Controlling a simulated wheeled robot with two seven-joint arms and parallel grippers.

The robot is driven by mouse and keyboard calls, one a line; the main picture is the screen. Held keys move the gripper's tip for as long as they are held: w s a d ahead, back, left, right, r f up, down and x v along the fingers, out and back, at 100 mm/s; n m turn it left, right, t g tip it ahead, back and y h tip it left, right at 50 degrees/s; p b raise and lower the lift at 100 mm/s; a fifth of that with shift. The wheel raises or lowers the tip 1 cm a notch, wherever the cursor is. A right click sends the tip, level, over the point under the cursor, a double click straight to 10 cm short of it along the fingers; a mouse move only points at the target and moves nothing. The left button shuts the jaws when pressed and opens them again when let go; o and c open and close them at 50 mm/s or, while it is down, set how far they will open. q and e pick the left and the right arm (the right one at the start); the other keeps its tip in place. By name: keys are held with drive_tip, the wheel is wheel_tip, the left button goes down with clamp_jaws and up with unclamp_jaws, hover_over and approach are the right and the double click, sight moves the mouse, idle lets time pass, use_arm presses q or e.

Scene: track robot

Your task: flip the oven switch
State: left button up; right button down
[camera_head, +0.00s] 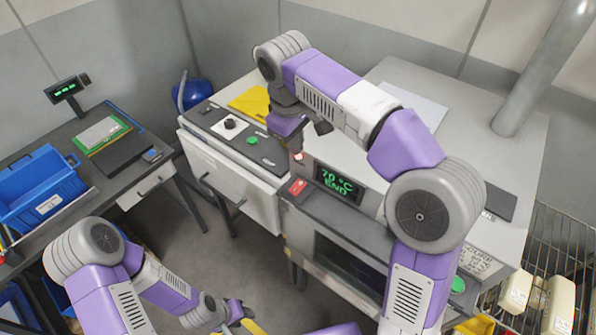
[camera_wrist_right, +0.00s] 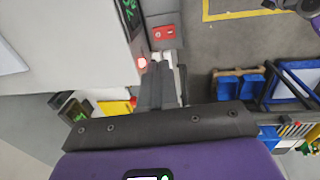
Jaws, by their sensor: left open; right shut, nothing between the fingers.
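The oven (camera_head: 350,200) is a grey box with a green display (camera_head: 339,184) reading "70 °C END". A small lit red switch (camera_head: 299,157) is on its front, left of and above the display; it glows in the right wrist view (camera_wrist_right: 142,62). A red panel piece (camera_head: 298,187) sits lower on the front, and also shows in the right wrist view (camera_wrist_right: 164,32). My right gripper (camera_head: 297,146) is shut and empty, its fingertips close beside the lit switch; I cannot tell whether they touch. My left gripper (camera_head: 245,316) is open, low at the bottom, partly cut off.
A white cabinet (camera_head: 225,165) with a black knob and green button stands left of the oven. A desk holds a blue bin (camera_head: 42,190) and a green board (camera_head: 102,133). A wire rack (camera_head: 550,260) stands at right. Grey floor lies open between.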

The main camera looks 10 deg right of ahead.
sight(299, 184)
drive_tip(key=f, duration=0.4)
drive_tip(key=w+f+b, duration=0.1)
drive_tip(key=f, duration=0.3)
drive_tip(key=w+d+f, duration=0.1)
drive_tip(key=f, duration=0.4)
drive_tip(key=shift+d, duration=0.1)
drive_tip(key=shift+f, duration=0.7)
drive_tip(key=shift+d, duration=0.1)
drive_tip(key=shift+f+b, duration=0.2)
drive_tip(key=shift+b, duration=0.1)
drive_tip(key=shift+s, duration=0.1)
